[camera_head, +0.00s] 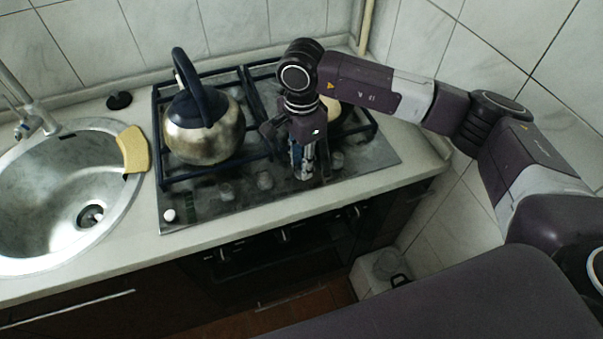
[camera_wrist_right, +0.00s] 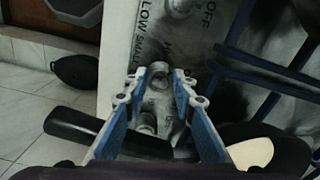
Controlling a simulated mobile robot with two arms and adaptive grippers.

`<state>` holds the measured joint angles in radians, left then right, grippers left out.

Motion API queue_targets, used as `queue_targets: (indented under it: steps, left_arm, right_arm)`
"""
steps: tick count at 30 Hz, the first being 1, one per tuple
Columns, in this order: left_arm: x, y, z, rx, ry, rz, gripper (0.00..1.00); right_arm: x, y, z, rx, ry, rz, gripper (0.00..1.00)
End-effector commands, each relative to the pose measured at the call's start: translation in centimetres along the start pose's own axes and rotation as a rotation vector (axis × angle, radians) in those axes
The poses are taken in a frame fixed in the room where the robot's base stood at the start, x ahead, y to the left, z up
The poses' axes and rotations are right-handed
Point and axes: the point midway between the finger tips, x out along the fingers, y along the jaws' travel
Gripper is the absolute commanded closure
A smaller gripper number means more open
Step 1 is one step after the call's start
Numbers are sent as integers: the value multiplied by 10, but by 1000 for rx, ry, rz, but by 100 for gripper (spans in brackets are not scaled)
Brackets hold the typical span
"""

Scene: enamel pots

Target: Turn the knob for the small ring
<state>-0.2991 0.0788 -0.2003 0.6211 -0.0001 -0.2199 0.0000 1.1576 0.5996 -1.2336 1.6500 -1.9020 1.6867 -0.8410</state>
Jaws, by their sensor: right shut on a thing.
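The hob (camera_head: 358,158) has a row of knobs along its front edge. The fingers hide that knob in the head view. Two other knobs, one nearer (camera_head: 265,181) and one farther left (camera_head: 226,191), stand free. Printed words, including OFF and SMALL, show on the panel in the wrist view. My left gripper is not in view.
A steel kettle (camera_head: 203,130) with a dark handle stands on the left burner grate. A pale pan (camera_wrist_right: 255,152) with a black handle (camera_wrist_right: 108,138) is close to my gripper. A sink (camera_head: 60,180) and yellow sponge (camera_head: 133,149) are at left.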

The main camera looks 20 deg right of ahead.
Motion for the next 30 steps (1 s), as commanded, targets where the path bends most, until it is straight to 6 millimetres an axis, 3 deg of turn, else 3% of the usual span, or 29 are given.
queue_targets:
  steps: [1, 3, 12, 30]
  left_arm:
    - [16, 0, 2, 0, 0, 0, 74]
    - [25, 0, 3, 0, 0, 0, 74]
    - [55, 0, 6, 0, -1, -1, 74]
    - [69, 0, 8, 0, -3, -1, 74]
  right_arm:
    - [6, -2, -1, -43, 2, -7, 100]
    - [5, -2, -1, -104, 2, -5, 100]
    - [3, -1, -1, -316, 2, -4, 100]
    - [-2, -1, -1, -445, 2, -4, 100]
